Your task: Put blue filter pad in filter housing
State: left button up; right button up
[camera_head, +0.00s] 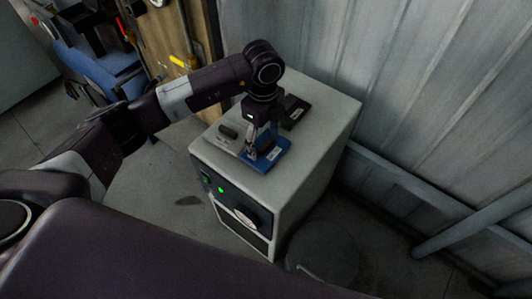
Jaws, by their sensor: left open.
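The blue filter pad (277,154) lies flat on the pale top of a grey cabinet, near its front edge, with a small white label on it. My left gripper (258,150) points down over the pad's left part, fingers open. I cannot tell whether the fingertips touch the pad. The gripper hides part of the pad. I cannot tell for sure which part is the filter housing. A dark flat piece with a small label (294,112) lies behind the gripper, and a grey plate (220,143) with a dark block lies to the left. My right gripper is out of view.
The cabinet (330,110) has a green light and a round white-marked part on its front. A corrugated metal wall (430,80) rises behind, with a rail along it. A dark round bin (322,255) stands at right front. The cabinet top's right side is clear.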

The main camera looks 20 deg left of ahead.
pick_arm(q)
jog(key=shift+c, duration=0.5)
jog(key=c, duration=1)
